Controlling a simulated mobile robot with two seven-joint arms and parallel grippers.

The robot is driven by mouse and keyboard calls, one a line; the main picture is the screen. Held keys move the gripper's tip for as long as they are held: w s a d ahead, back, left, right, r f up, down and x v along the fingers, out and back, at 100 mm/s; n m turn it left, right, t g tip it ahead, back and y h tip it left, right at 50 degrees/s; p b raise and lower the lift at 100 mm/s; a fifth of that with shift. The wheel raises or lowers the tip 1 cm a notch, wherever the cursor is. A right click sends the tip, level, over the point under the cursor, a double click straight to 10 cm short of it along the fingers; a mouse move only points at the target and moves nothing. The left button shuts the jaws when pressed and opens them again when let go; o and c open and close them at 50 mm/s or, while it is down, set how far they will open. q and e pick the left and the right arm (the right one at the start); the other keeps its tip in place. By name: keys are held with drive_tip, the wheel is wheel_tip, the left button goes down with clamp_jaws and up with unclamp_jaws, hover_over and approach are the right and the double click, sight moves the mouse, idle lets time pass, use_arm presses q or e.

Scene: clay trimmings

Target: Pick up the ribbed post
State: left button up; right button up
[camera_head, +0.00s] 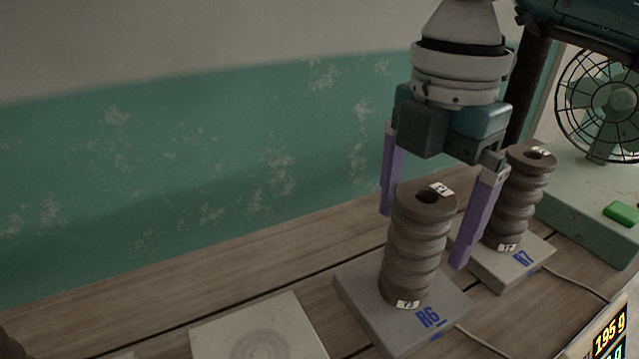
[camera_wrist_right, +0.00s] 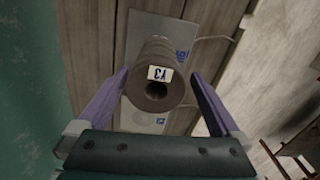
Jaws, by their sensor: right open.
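A brown ribbed post (camera_head: 412,250) stands upright on a pale plate marked R6 (camera_head: 365,315). It has a hole in its top and small white labels at top and bottom. A second ribbed post (camera_head: 519,195) stands on a plate marked R7 (camera_head: 530,262) behind and to the right. My right gripper (camera_head: 430,238) is open, its purple fingers on either side of the R6 post's upper part. In the right wrist view, that post (camera_wrist_right: 150,60) sits between the two spread fingers (camera_wrist_right: 158,112), with gaps on both sides. My left gripper is not in view.
A bare pale plate (camera_head: 230,325) lies left of the R6 plate on the wooden table (camera_head: 130,310). A green fan (camera_head: 605,100) stands at the right.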

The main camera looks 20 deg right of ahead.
sight(412, 252)
drive_tip(key=f, duration=0.6)
drive_tip(key=shift+w+d, duration=0.1)
drive_tip(key=shift+w, duration=0.15)
drive_tip(key=shift+r, duration=0.1)
clamp_jaws()
idle(0.4)
